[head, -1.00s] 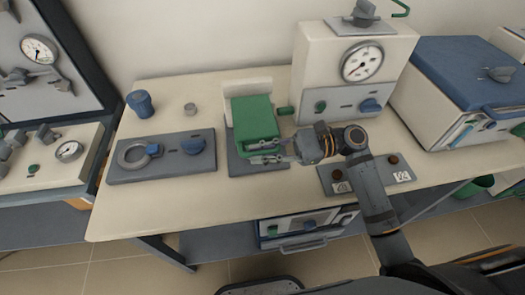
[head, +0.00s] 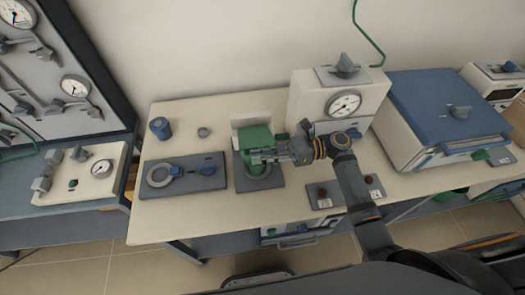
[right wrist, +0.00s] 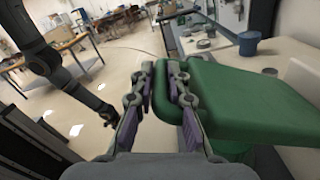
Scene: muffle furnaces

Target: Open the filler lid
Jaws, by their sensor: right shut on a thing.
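The green filler lid (head: 254,135) is in the middle of the bench in the head view. It is tilted up at its front, and a round grey ring (head: 258,171) shows below it on a dark base plate (head: 270,182). In the right wrist view the fingers (right wrist: 160,78) are close together at the edge of the green lid (right wrist: 245,98). A dark arm, apparently my left, shows at the left there; its gripper (right wrist: 106,114) is too small to read.
A plate with a ring and blue knob (head: 184,173) lies left of the lid. A gauge box (head: 310,100) stands close behind right, and a blue-topped furnace (head: 440,105) farther right.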

